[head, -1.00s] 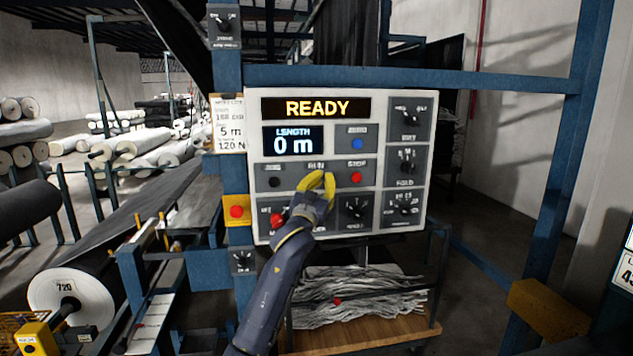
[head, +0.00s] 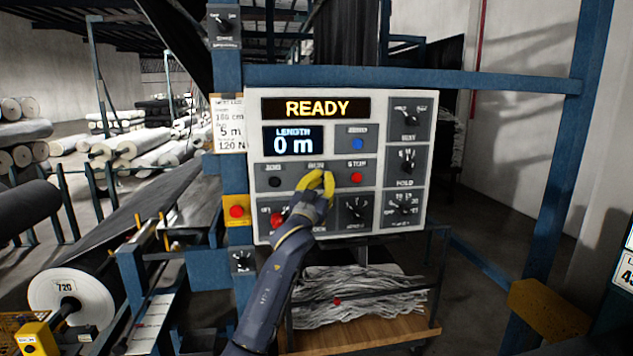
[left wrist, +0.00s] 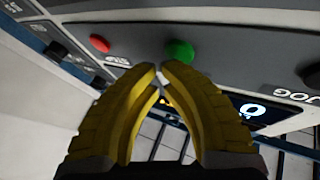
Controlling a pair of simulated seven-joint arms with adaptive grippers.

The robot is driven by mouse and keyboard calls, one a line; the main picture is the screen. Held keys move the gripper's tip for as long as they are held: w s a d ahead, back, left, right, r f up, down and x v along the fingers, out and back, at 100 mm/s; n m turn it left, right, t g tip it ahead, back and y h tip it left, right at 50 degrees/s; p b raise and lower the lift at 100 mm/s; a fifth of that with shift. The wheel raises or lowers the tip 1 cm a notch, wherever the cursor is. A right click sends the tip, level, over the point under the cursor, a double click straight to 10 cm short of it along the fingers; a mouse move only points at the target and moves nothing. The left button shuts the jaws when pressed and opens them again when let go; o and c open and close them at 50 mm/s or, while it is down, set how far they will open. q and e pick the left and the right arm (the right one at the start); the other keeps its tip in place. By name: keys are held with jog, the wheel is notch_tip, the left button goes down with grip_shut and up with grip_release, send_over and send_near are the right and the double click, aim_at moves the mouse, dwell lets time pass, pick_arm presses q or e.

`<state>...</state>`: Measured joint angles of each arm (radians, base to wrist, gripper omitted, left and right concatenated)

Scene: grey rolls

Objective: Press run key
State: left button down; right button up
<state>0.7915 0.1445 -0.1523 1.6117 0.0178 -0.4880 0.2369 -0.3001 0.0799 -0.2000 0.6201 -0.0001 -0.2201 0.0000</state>
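The control panel (head: 436,150) faces me, with READY and 0 m lit on its displays. The RUN label shows just above my left gripper (head: 316,175), whose yellow fingers cover the key below it. In the left wrist view, the green run key (left wrist: 180,52) is uncovered, just beyond the fingertips of my left gripper (left wrist: 161,70). The fingertips are drawn together with nothing visibly held, and a small gap seems to separate them from the key. Whether they touch the panel is unclear. My right gripper is not in view.
The red stop key (head: 356,178) sits right of the fingers and the black jog key (head: 275,182) left. A blue zero key (head: 358,144) is above. A red button on a yellow box (head: 237,212) is left of the panel. Several knobs line the panel's right and bottom.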

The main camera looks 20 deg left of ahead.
pick_arm(q)
jog(key=shift+w+a, duration=0.2)
jog(key=shift+w, duration=0.15)
dwell(0.9)
jog(key=shift+s, duration=0.1)
dwell(0.3)
jog(key=shift+s+d, duration=0.4)
jog(key=shift+s, duration=0.25)
jog(key=shift+s, duration=0.1)
jog(key=shift+s+d, duration=0.4)
jog(key=shift+s, duration=0.3)
jog(key=shift+s+d, duration=0.35)
jog(key=shift+s, duration=0.35)
jog(key=shift+s+d, duration=0.4)
jog(key=shift+s, duration=0.3)
